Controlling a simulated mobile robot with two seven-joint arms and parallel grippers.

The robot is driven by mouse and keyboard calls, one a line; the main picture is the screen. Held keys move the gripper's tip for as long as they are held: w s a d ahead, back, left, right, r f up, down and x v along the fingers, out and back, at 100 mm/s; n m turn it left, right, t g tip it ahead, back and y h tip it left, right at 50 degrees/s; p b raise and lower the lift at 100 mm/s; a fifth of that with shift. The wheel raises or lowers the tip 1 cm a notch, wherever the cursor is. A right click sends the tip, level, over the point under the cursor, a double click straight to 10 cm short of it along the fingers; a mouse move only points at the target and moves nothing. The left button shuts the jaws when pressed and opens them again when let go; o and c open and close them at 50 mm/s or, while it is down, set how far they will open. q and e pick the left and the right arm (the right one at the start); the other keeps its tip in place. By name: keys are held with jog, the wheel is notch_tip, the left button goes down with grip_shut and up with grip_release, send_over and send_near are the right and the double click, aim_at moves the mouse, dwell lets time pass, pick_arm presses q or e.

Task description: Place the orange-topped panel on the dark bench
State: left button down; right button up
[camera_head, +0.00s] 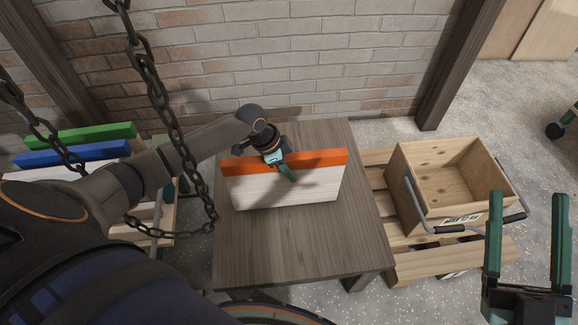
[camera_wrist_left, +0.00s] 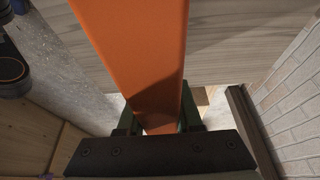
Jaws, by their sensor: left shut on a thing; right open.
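The orange-topped panel (camera_head: 325,185) has a white face and an orange top edge. It stands upright over the brown-grey wooden bench (camera_head: 290,255) in the middle of the head view. I cannot tell whether its lower edge touches the bench top. My left gripper (camera_head: 278,166) is shut on its orange edge near the middle. In the left wrist view the orange edge (camera_wrist_left: 135,45) runs between the fingers (camera_wrist_left: 158,122), with the bench's wood grain (camera_wrist_left: 240,35) beyond. My right gripper (camera_head: 527,196) is open and empty at the lower right, clear of the bench.
A wooden crate (camera_head: 412,185) with metal handles sits on a pallet (camera_head: 415,268) right of the bench. Green-topped (camera_head: 80,137) and blue-topped (camera_head: 75,154) panels stand at the left. Chains (camera_head: 165,95) hang nearby. A brick wall (camera_head: 270,50) closes the back. The bench's front is clear.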

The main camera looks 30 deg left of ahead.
pick_arm(q)
jog(key=shift+w, duration=0.15)
pick_arm(e)
jog(key=shift+s+a+r+n+y, duration=0.1)
jog(key=shift+s+r+n+y, duration=0.25)
jog(key=shift+r, duration=0.35)
pick_arm(q)
jog(key=shift+f, duration=0.2)
jog(key=c, duration=0.6)
grip_release()
jog(key=shift+f, duration=0.1)
pick_arm(e)
jog(key=shift+s, duration=0.1)
jog(key=shift+r, duration=0.1)
